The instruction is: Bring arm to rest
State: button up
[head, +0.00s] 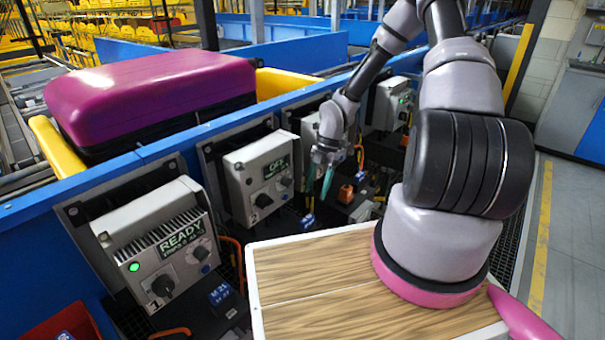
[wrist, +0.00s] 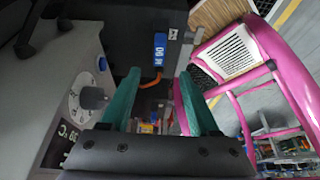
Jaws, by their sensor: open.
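My gripper (head: 329,182) is in the middle of the head view, at the end of my bent arm. It hangs in front of the row of grey control boxes on the blue conveyor side. In the wrist view, the two teal fingers of my gripper (wrist: 159,73) stand apart, with nothing held between them. A grey control box (wrist: 75,85) with a dial and a black knob is close to the left of the fingers in that view. In the head view, the box marked OFF (head: 258,180) is left of my gripper.
A box marked READY (head: 165,243) with a green light stands at the lower left. A magenta case (head: 150,90) lies on the conveyor behind. A blue tag (wrist: 160,48) is beyond the fingers. Open grey floor (head: 570,235) lies to the right.

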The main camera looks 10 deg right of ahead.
jog(key=s+d+r+m+t+h, duration=0.1)
jog(key=d+r+m+t+h, duration=0.15)
jog(key=r+m, duration=0.8)
jog(key=s+d+r+m+t+h, duration=0.1)
jog(key=d+r+m+t+h, duration=0.2)
jog(key=r, duration=1.5)
jog(key=s+a+r+m+t+y, duration=0.3)
jog(key=s+r+m+t+y, duration=0.1)
jog(key=s+r+m, duration=1.1)
notch_tip(320, 180, up, 3)
jog(key=shift+s+a+r+m, duration=0.15)
jog(key=shift+a+r+m, duration=0.05)
jog(key=shift+m, duration=0.15)
